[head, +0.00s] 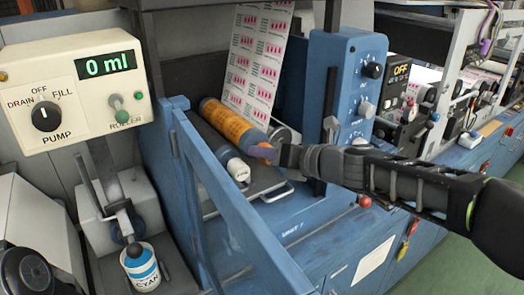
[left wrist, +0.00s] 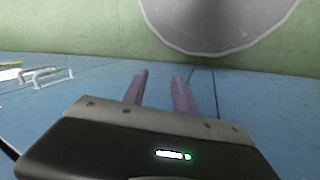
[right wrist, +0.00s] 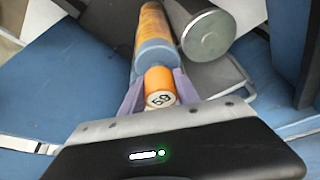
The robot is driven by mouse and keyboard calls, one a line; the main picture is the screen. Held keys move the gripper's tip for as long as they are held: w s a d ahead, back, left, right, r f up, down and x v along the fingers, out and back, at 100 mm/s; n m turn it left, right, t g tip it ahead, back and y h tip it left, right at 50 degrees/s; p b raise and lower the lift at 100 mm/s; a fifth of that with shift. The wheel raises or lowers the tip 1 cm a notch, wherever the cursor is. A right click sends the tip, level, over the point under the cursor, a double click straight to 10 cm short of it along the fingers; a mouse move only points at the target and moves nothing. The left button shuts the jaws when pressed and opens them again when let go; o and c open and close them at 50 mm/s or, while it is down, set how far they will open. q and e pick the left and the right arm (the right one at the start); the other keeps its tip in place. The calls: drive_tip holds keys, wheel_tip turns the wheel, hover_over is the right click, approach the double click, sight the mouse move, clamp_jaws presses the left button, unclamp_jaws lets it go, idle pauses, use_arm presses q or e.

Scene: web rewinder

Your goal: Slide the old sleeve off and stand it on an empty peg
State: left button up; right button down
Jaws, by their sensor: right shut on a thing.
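The old sleeve (head: 232,122) is an orange cylinder with a blue part, lying slanted in the blue machine. In the right wrist view the sleeve (right wrist: 155,55) has a blue band near its near end, and the small orange end face carries a number. My right gripper (head: 272,155) is shut on this near end; its fingers (right wrist: 157,92) sit either side of it. My left gripper (left wrist: 160,85) is outside the head view. In the left wrist view its fingers are apart with nothing between them. I cannot make out an empty peg.
A grey roller (head: 237,168) with a pale end lies close beside the sleeve. A blue rail (head: 215,195) slants across in front. A printed web (head: 262,50) hangs behind. A pump panel (head: 75,88) and a cyan can (head: 141,268) stand at left. Green floor (left wrist: 80,30) lies below.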

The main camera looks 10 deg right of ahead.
drive_tip(key=s+d+p, duration=0.1)
drive_tip(key=s+d, duration=0.3)
drive_tip(key=s, duration=0.8)
drive_tip(key=shift+d, duration=0.35)
idle(0.4)
drive_tip(key=shift+c, duration=1)
unclamp_jaws()
drive_tip(key=shift+r+p, duration=0.1)
drive_tip(key=shift+p, duration=0.25)
